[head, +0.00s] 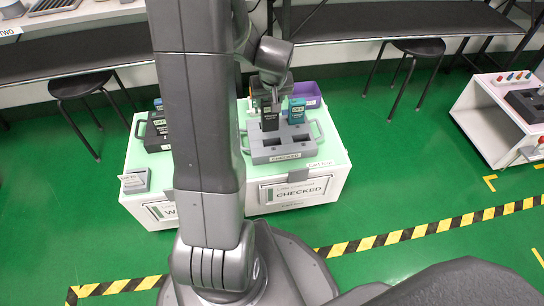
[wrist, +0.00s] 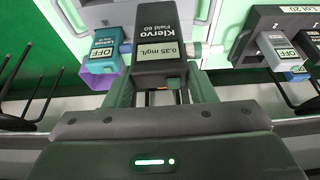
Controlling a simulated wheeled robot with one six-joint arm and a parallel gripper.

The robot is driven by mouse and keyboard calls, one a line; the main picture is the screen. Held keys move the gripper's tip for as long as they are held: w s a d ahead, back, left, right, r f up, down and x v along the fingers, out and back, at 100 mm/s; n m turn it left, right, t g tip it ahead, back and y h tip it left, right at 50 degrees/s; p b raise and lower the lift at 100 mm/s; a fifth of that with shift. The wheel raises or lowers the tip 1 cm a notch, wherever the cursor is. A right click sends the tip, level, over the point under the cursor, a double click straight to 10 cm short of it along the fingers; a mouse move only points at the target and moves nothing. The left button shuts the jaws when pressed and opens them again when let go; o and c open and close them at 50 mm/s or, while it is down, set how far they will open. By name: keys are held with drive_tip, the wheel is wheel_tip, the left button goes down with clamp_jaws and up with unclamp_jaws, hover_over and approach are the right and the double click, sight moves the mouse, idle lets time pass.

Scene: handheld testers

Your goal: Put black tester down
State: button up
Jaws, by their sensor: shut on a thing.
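The black tester (head: 270,119) is in my gripper (head: 270,92), at the back left of the grey rack (head: 285,156) labelled CHECKED. In the wrist view the black tester (wrist: 163,40) reads "Klervo Field 60" and 0.35 mg/L, and my gripper (wrist: 162,97) is shut on it. I cannot tell whether its lower end is inside a slot or above it. A teal tester (head: 296,110) stands upright in the rack just right of it; its screen reads OFF in the wrist view (wrist: 104,48). Two front slots of the rack look empty.
The rack stands on a white cart (head: 318,172). A purple bin (head: 308,92) is behind the teal tester. A dark rack (head: 152,140) with testers is on the left, partly hidden by my arm. A small grey block (head: 135,180) sits at the cart's left front corner.

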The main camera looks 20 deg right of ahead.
sight(273, 120)
drive_tip(key=shift+s+d+f, duration=0.1)
drive_tip(key=shift+s+d, duration=0.1)
drive_tip(key=shift+f+b, duration=0.2)
drive_tip(key=shift+b, duration=0.1)
wheel_tip(273, 120, down, 10)
drive_tip(key=b, duration=0.4)
drive_tip(key=shift+r, duration=0.3)
drive_tip(key=o, duration=1.5)
drive_tip(key=shift+c, duration=0.2)
